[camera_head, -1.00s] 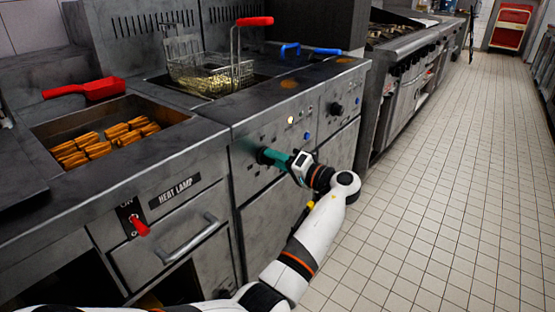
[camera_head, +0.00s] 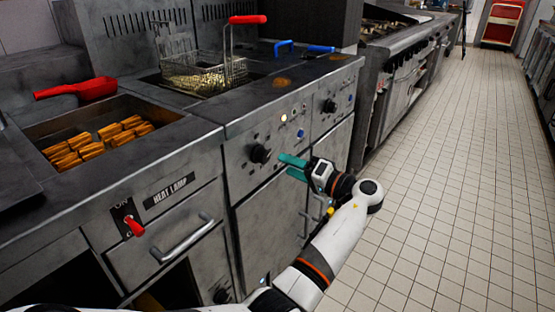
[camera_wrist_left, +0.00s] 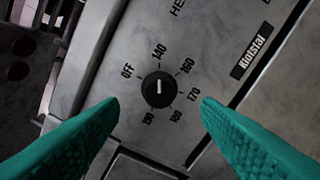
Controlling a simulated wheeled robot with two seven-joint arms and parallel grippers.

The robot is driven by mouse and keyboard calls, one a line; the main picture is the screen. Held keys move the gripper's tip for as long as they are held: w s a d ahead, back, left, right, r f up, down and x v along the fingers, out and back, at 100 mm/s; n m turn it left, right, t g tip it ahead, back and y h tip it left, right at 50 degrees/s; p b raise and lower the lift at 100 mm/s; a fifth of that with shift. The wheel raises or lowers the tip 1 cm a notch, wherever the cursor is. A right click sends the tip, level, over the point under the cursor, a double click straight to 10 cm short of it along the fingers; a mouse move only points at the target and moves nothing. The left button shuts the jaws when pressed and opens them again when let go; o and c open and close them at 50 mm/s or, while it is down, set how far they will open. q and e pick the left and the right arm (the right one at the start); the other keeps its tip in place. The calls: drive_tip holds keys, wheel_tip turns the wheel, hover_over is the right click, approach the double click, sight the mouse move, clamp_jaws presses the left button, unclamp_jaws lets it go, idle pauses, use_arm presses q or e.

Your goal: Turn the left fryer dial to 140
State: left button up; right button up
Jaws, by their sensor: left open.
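The left fryer dial (camera_head: 260,154) is a black round knob on the fryer's front panel. In the left wrist view the dial (camera_wrist_left: 159,90) shows a white mark that points up at the 140 label. The printed labels around it run from OFF through 140, 160, 170, 180 and 190. My left gripper (camera_head: 282,166) has teal fingers, which are open and empty. It stands apart from the dial, in front of it and to its right in the head view. In the left wrist view the dial appears between the two fingertips. My right gripper is not in view.
The right fryer dial (camera_head: 330,106) sits farther along the panel. A wire basket (camera_head: 208,76) with a red handle stands in the fryer. A heat lamp switch (camera_head: 133,226) and a drawer handle (camera_head: 182,240) are at the left. The tiled floor (camera_head: 440,190) at the right is clear.

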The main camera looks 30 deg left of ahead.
use_arm(q)
drive_tip(key=d, duration=0.5)
drive_tip(key=shift+s+d, duration=0.2)
drive_tip(key=shift+s, duration=0.05)
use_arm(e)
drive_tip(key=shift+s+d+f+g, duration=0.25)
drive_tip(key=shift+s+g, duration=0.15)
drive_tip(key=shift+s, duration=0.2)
